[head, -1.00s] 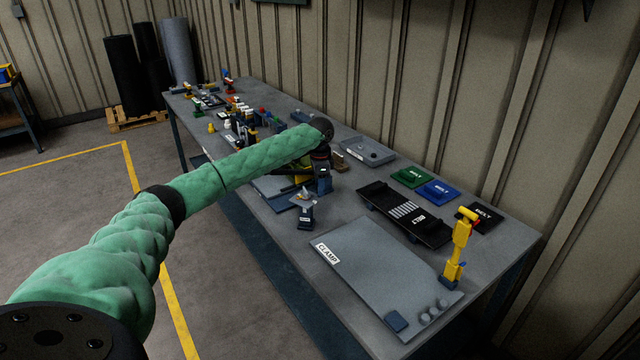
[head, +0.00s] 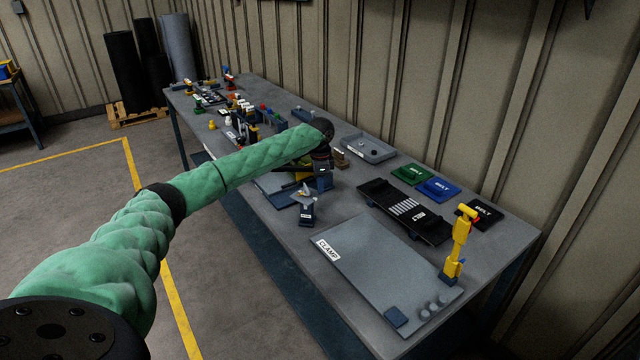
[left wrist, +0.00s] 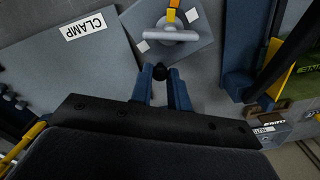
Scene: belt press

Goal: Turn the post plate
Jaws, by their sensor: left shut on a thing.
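The post plate (left wrist: 189,46) shows in the left wrist view as a grey plate with white tags. A pale disc and an orange-yellow post (left wrist: 171,17) stand on it. In the head view a small piece with a pale top (head: 305,196) stands just in front of my left gripper (head: 323,182); it looks like the same plate's post. In the left wrist view my left gripper (left wrist: 162,84) has its blue fingers shut on a small black knob (left wrist: 160,72) at the plate's near edge. The grip itself is hidden in the head view. My right gripper is not in view.
A grey CLAMP board (head: 370,262) lies to the right. Blue and yellow parts (left wrist: 238,62) rise close to the right of the plate in the wrist view.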

